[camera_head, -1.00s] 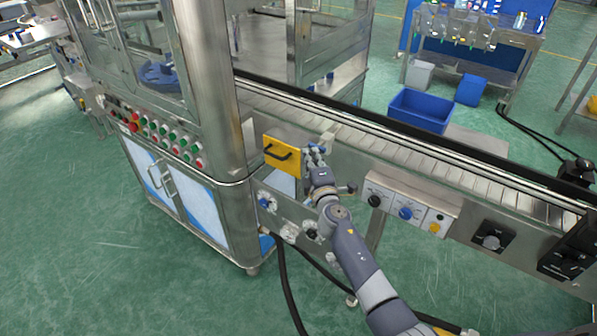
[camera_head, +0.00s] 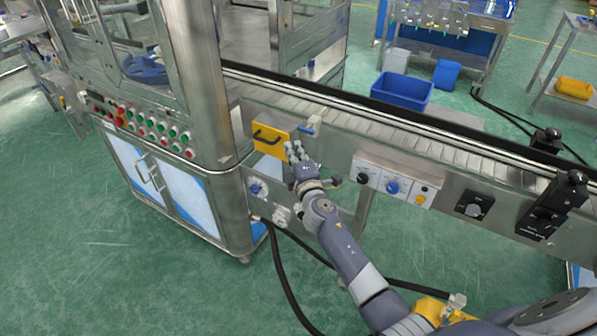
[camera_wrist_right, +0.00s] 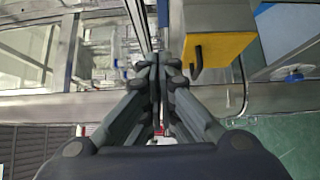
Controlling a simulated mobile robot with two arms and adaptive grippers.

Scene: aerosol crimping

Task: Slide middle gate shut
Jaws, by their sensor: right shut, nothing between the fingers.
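A yellow plate with a black handle (camera_head: 269,139) is on the near side of the conveyor, beside the machine's steel corner post; it appears to be the gate. It also shows in the right wrist view as a yellow block (camera_wrist_right: 218,48) with a black handle. My right gripper (camera_head: 295,150) is just right of the plate's lower edge. In the right wrist view its fingers (camera_wrist_right: 160,65) are together and empty, with a gap to the handle on their right. Whether the gate is open or shut cannot be told. My left gripper is not in view.
A small blue-ended lever on a bracket (camera_head: 310,126) sits above my right gripper on the conveyor rail (camera_head: 400,141). A knob panel (camera_head: 392,183) is to the right. The machine cabinet (camera_head: 165,185) is at left, with black cables (camera_head: 280,275) below.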

